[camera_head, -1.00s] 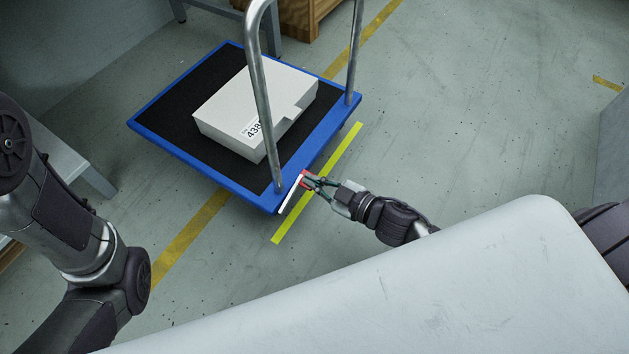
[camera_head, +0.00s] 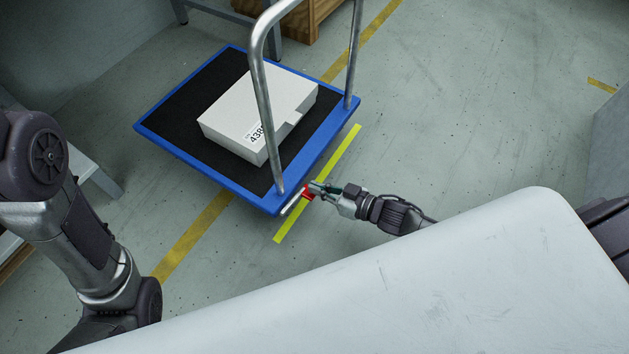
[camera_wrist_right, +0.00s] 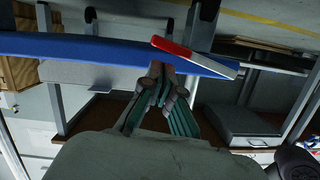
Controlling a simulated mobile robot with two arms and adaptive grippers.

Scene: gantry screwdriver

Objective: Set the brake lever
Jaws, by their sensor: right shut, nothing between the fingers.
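The brake lever (camera_head: 292,206), a pale bar with a red end, sits at the near corner of the blue-edged platform cart (camera_head: 318,148). In the right wrist view the lever (camera_wrist_right: 207,59) lies slanted across the blue edge, red end to the left. My right gripper (camera_head: 316,188) is shut and empty, its fingertips at the red end. In the right wrist view the fingertips (camera_wrist_right: 164,78) are just below the red part; whether they touch it I cannot tell. My left arm is in the head view at the left, but its gripper is not.
A white box (camera_head: 235,112) lies on the cart's black deck. A tubular metal handle (camera_head: 258,85) rises from the cart's near edge. A yellow strip (camera_head: 345,148) marks the floor beside the cart. Open floor lies to the right.

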